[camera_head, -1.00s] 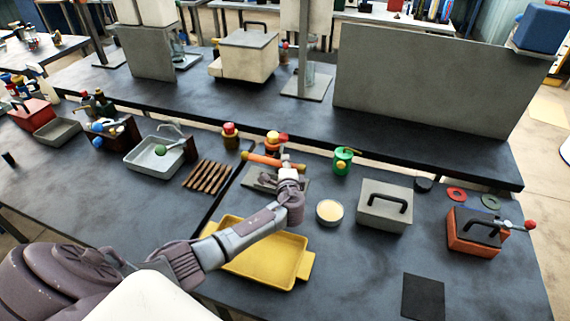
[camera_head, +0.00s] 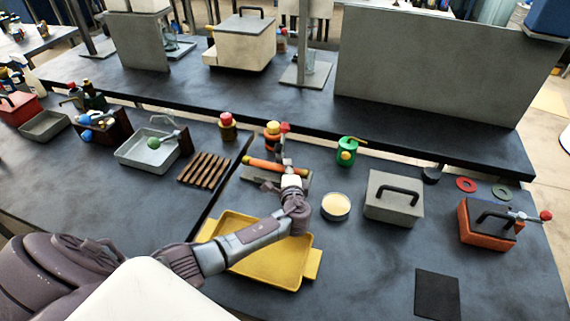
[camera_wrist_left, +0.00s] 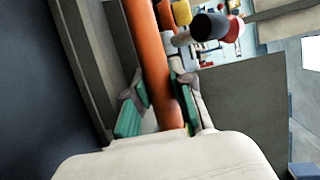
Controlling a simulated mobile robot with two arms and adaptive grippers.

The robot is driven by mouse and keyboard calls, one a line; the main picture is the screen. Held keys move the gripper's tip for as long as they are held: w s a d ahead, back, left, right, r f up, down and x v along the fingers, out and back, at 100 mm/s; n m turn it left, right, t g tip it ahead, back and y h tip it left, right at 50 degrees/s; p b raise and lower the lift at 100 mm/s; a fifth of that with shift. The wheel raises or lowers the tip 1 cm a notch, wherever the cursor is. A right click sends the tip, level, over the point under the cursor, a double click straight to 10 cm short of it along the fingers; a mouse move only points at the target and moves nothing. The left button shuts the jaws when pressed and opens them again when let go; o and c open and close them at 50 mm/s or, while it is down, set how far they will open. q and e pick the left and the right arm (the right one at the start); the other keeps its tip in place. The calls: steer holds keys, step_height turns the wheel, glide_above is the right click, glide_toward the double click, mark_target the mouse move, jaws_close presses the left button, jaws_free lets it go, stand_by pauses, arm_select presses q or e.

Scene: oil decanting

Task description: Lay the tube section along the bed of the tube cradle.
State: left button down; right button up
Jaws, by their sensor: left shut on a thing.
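The tube section (camera_head: 272,165) is an orange bar in the head view, with lighter ends. My left gripper (camera_head: 289,181) reaches it from the front and is shut on it. In the left wrist view the tube section (camera_wrist_left: 150,55) runs between the teal finger pads of the left gripper (camera_wrist_left: 162,103). The tube cradle (camera_head: 303,184) is a grey piece below and in front of the tube, partly hidden by my gripper. Its grey side (camera_wrist_left: 84,50) seems to show left of the tube in the wrist view. I cannot tell whether tube and cradle touch. My right gripper is not in view.
A yellow tray (camera_head: 307,270) lies under my left forearm. A round pale dish (camera_head: 336,207) and a grey lidded box (camera_head: 394,198) stand to the right. A wooden rack (camera_head: 205,171) is at left, and bottles (camera_head: 272,135) stand behind the tube.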

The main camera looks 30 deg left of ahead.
arm_select(q)
steer(key=shift+s+d+f, duration=0.1)
steer(key=shift+s+f, duration=0.1)
steer(key=shift+f, duration=0.3)
steer(key=shift+s+d+f, duration=0.1)
steer(key=shift+s+f, duration=0.1)
steer(key=shift+f, duration=0.25)
steer(key=c, duration=1.1)
jaws_free()
steer(key=shift+c, duration=0.2)
steer(key=shift+o, duration=1.1)
steer(key=shift+s+d+f, duration=0.1)
steer(key=shift+s+d, duration=0.2)
steer(key=shift+d, duration=0.05)
steer(key=v, duration=0.3)
steer(key=r+v, duration=0.1)
steer(key=v, duration=0.5)
steer(key=shift+s+r, duration=0.1)
steer(key=shift+r, duration=0.2)
steer(key=shift+s+d+r, duration=0.3)
steer(key=shift+s+r, duration=0.05)
steer(key=shift+s, duration=0.15)
